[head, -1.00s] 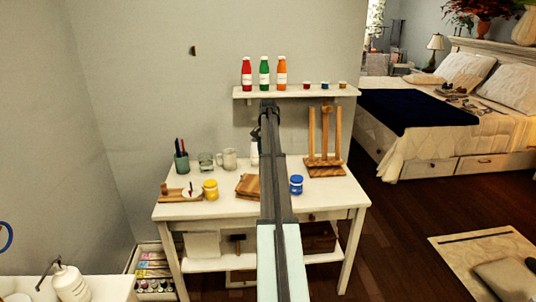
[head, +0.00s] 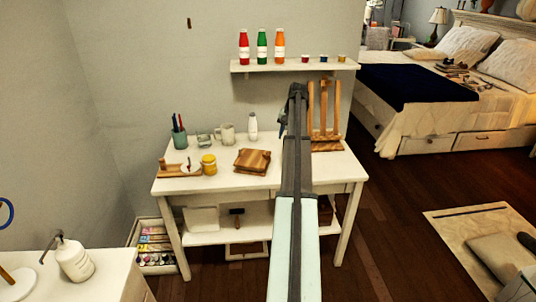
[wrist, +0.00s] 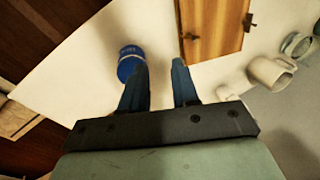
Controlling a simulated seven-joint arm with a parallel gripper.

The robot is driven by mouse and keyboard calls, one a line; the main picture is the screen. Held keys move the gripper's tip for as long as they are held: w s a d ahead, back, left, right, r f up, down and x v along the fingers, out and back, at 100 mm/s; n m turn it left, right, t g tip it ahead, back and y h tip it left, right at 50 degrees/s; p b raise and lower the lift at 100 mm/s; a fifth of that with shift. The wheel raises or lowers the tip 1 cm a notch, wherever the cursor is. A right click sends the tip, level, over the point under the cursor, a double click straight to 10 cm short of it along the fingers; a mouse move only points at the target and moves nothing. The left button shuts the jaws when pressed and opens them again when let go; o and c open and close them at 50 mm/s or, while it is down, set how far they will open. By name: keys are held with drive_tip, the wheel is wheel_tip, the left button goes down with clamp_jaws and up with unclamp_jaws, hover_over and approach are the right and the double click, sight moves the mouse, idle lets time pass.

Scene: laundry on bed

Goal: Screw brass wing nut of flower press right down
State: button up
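The flower press (head: 252,160), a small stack of wooden boards, lies on the middle of the white table. In the wrist view part of it shows as a wooden board (wrist: 213,28) at the top, with small dark metal fittings (wrist: 248,21) at its edges. I cannot tell for sure which fitting is the brass wing nut. My gripper (wrist: 160,75) has its two fingers apart with nothing between them. It is above the table, apart from the press. In the head view the arm's end stands right of the press, and the fingertips are hard to make out.
A blue jar (wrist: 130,62) shows beside the left finger in the wrist view. The white table (head: 225,182) also bears a yellow jar (head: 209,164), a pen cup (head: 180,139), a mug (head: 227,133), a white bottle (head: 253,126) and a wooden easel (head: 326,125). A shelf (head: 295,66) hangs above.

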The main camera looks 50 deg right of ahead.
drive_tip(key=w+a+n+t, duration=0.1)
drive_tip(key=n, duration=0.4)
drive_tip(key=n+t, duration=0.1)
drive_tip(key=n, duration=0.9)
approach(266, 157)
drive_tip(key=x, duration=0.7)
drive_tip(key=shift+w+d+f, duration=0.1)
clamp_jaws()
